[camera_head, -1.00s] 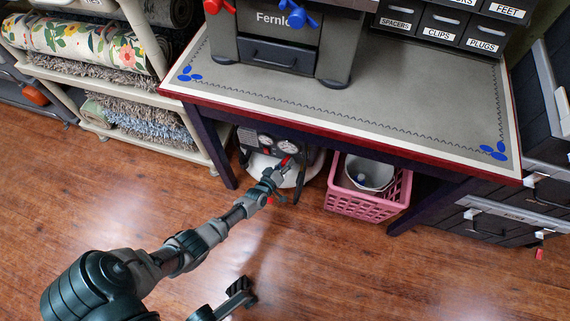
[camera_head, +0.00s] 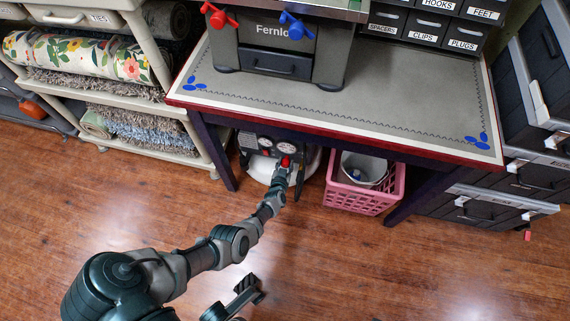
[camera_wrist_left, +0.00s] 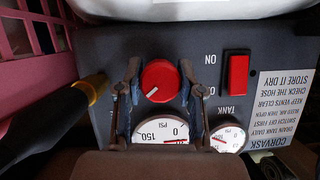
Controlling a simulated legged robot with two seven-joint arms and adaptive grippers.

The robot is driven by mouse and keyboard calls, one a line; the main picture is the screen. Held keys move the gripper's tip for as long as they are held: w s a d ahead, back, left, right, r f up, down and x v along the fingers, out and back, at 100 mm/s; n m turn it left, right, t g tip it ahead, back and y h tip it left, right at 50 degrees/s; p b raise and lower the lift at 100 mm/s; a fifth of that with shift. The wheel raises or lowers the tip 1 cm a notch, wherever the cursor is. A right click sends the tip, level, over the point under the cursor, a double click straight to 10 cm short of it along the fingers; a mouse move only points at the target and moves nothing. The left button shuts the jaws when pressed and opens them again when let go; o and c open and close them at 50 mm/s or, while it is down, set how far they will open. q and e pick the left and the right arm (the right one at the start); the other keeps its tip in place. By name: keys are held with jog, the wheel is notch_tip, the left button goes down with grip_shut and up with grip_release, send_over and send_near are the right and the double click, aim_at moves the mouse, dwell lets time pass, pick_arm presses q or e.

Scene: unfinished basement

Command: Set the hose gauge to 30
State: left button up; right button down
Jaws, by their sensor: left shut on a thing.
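My left gripper (camera_wrist_left: 158,82) is shut on the red round knob (camera_wrist_left: 160,80) of a dark compressor panel, one finger on each side. The knob's white pointer mark points down-left in the wrist view, which shows the panel upside down. The larger PSI gauge (camera_wrist_left: 160,131), with 0 and 150 readable, lies just below the knob; its lower part is cut off and its needle is mostly hidden. The smaller gauge (camera_wrist_left: 228,137) is labelled TANK. In the head view the gripper (camera_head: 285,169) reaches the compressor (camera_head: 247,142) under the table.
A red switch (camera_wrist_left: 237,76) marked ON sits beside the knob. The table (camera_head: 400,112) overhangs the compressor. A pink basket (camera_head: 352,198) stands right of it, and a table leg (camera_head: 215,152) stands left. The wood floor in front is clear.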

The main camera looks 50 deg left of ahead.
pick_arm(q)
jog(key=shift+m+y, duration=0.4)
jog(key=shift+m, duration=0.1)
jog(key=shift+w+r, duration=0.1)
jog(key=shift+w, duration=0.05)
jog(key=o, duration=1.1)
jog(key=shift+o, duration=0.2)
jog(key=shift+s+d, duration=0.5)
jog(key=v, duration=0.6)
jog(key=shift+s+r, duration=0.1)
